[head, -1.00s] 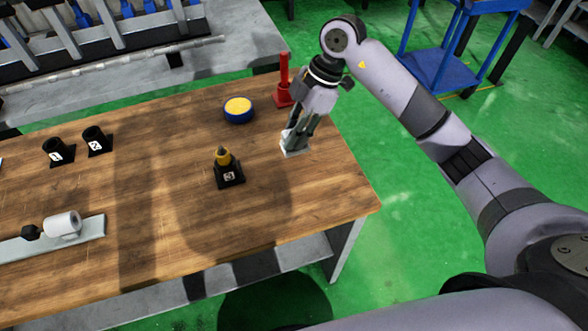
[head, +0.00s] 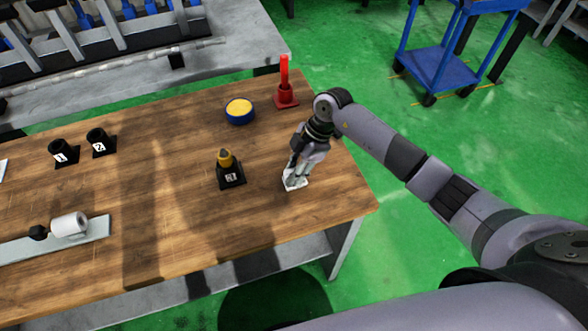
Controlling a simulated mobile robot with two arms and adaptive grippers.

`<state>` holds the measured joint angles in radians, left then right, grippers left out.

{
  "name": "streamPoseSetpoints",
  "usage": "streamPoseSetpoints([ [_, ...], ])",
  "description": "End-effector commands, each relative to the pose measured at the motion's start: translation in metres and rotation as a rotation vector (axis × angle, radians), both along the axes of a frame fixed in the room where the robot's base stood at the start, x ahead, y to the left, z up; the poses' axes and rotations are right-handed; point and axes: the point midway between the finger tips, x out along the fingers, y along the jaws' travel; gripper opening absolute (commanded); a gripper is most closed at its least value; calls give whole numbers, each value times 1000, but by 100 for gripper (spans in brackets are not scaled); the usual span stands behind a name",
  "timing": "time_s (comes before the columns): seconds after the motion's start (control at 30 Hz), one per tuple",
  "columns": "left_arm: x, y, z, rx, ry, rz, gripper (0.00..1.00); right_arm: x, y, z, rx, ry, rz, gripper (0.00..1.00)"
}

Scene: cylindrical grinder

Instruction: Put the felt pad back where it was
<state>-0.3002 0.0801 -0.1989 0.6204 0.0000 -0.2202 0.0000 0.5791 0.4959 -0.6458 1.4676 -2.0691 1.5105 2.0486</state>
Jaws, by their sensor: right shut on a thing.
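A pale, whitish flat piece that looks like the felt pad (head: 296,182) is at the fingertips of my right gripper (head: 294,177), near the right end of the wooden table (head: 190,225). My right gripper points down and is shut on the pad, its fingers partly covering it. I cannot tell whether the pad touches the tabletop. My left gripper is not in view.
A black holder with a yellow-tipped piece (head: 229,171) stands just left of the gripper. A blue tub with yellow contents (head: 239,110) and a red post (head: 285,85) stand behind. Black cups (head: 100,143) and a white roll (head: 69,224) are at left.

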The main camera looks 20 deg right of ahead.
Motion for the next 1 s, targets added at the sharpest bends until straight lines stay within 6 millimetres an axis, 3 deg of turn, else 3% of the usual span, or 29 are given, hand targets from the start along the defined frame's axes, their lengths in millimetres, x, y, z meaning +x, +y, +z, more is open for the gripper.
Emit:
streamPoseSetpoints([
  [0.17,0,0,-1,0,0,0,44,0,0,-1,0,0,0,0],
  [0.2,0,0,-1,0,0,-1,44,0,0,-2,0,0,0,23],
  [0.5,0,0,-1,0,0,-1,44,0,0,-1,0,0,-1,43],
  [0.87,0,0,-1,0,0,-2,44,0,-1,3,0,-1,0,43],
  [1.0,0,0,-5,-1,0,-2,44,2,-9,20,-1,-5,-1,43],
])
